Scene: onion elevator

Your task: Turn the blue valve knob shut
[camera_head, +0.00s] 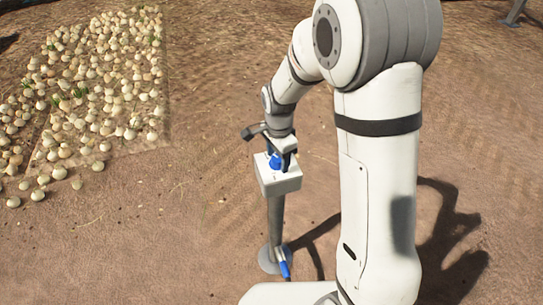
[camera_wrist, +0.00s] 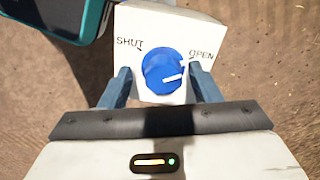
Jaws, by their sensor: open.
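The blue valve knob (camera_wrist: 163,70) is on top of a white box (camera_wrist: 205,30) with SHUT printed at left and OPEN at right in the wrist view. A white mark on the knob points right, toward the OPEN side. In the head view the knob (camera_head: 275,162) shows on the box (camera_head: 281,184), on top of a grey post (camera_head: 275,220). My gripper (camera_wrist: 160,82) is open above the box. Its two fingers stand apart on the left and right of the knob, with gaps between them and the knob. Whether the fingertips touch the box is unclear.
The post stands on a round base (camera_head: 267,260) with a blue fitting (camera_head: 284,269) beside it. Many pale onions (camera_head: 90,95) lie on the ground at the left. A teal-edged dark object (camera_wrist: 60,18) fills the wrist view's upper left. Bare brown soil surrounds the post.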

